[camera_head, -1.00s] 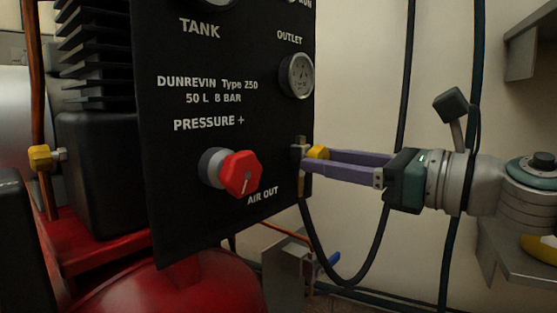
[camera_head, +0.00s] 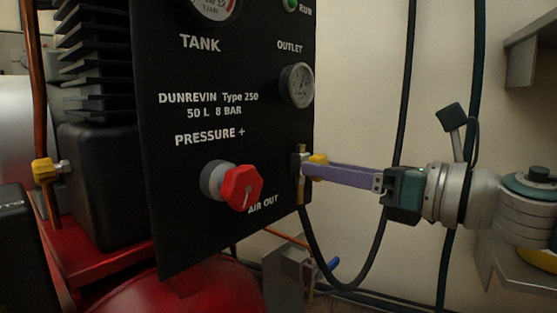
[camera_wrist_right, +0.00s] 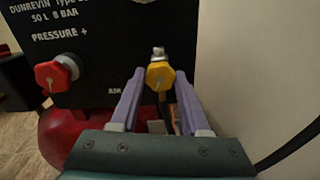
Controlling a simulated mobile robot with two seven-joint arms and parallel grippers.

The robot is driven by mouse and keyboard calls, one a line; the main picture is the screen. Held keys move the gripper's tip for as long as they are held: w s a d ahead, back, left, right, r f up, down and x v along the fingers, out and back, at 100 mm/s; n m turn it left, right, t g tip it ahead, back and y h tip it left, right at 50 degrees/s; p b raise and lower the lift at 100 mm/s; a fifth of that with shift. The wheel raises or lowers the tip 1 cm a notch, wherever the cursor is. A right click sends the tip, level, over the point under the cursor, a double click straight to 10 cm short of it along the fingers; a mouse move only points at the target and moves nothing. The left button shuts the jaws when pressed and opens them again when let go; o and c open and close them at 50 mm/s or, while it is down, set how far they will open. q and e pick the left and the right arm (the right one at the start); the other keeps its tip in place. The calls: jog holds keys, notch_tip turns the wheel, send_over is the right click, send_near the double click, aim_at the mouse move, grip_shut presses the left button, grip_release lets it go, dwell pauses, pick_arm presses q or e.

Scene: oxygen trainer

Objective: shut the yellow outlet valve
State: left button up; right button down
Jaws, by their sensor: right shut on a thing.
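The yellow outlet valve handle (camera_head: 319,160) sits at the right edge of the black panel, below the OUTLET gauge. It also shows in the right wrist view (camera_wrist_right: 160,75), with a metal stem behind it. My right gripper (camera_head: 314,166) reaches in from the right with its purple fingers at the handle. In the right wrist view its fingertips (camera_wrist_right: 160,80) lie on either side of the yellow handle, shut on it. In the head view one finger hides the other and part of the handle. My left gripper is not in view.
The black panel (camera_head: 180,220) carries a red PRESSURE knob (camera_head: 241,188) and the OUTLET gauge (camera_head: 297,85). A black hose (camera_head: 345,288) loops below the valve. Another yellow fitting (camera_head: 43,171) is at far left. A grey shelf (camera_head: 530,50) is at upper right.

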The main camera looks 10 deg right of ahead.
jog(key=shift+m+p, duration=5.55)
jog(key=shift+m, duration=9.95)
jog(key=shift+c, duration=1.9)
grip_release()
